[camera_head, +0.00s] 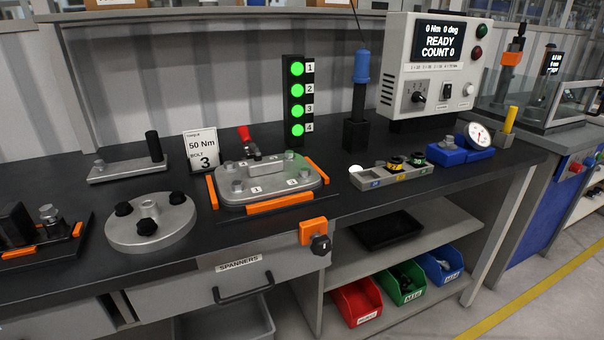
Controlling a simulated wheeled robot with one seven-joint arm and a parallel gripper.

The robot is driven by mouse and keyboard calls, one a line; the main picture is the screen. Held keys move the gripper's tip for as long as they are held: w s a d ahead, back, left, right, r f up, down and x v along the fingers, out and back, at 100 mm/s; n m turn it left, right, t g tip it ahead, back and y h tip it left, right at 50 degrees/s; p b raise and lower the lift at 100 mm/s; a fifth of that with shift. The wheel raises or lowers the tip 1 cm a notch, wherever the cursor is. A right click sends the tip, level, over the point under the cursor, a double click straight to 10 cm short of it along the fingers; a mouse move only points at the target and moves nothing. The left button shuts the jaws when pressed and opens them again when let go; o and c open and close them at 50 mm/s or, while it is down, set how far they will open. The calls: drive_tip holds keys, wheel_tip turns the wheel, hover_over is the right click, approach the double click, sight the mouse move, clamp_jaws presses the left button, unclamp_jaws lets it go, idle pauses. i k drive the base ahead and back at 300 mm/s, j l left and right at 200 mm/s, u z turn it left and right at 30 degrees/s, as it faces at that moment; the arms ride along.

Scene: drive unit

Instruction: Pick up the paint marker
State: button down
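A slim upright yellow stick (510,119), which looks like the paint marker, stands near the right back corner of the black bench top (330,215). My gripper is not in view.
A controller box (432,70) and a blue-handled tool in a black stand (359,100) are left of the yellow stick. A grey tray of sockets (390,176), a clamped metal plate (265,180) and a round flange (150,222) occupy the bench. Glass panels (545,95) stand behind at right.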

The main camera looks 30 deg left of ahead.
sight(512, 113)
drive_tip(key=i+z, duration=0.4)
drive_tip(key=i+j+z, duration=0.15)
drive_tip(key=z, duration=0.3)
